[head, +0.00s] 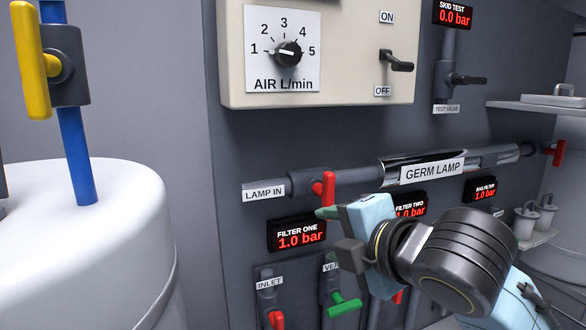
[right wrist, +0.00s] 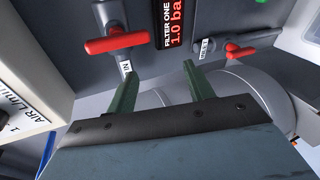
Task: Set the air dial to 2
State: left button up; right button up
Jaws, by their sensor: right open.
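The air dial (head: 288,54) is a round black knob on a white plate numbered 1 to 5, labelled AIR L/min, on a cream control box (head: 345,90). Its white mark seems to point left, near 1. My right gripper (head: 334,213) is below and right of the dial, well apart from it, near the red lamp-in handle. In the right wrist view its two green fingers (right wrist: 159,75) are spread with nothing between them. The dial plate (right wrist: 18,118) shows there at the left edge, partly cut off; the knob is not clearly seen. My left gripper is out of view.
The red lamp-in handle (head: 324,190) sticks out beside my right gripper. Right of the dial is an ON/OFF lever (head: 397,62). Green (head: 345,305) and red (head: 277,319) valve handles are below. A white tank (head: 90,250) stands left.

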jog(key=s+a+r+n+t+y, duration=0.1)
jog(key=s+a+r+n+t, duration=0.15)
jog(key=r+n, duration=0.95)
jog(key=n+t, duration=0.2)
jog(key=n, duration=0.2)
send_near(291, 50)
jog(key=p+x, duration=0.3)
jog(key=x, duration=0.6)
jog(key=shift+w, duration=0.25)
jog(key=c, duration=1)
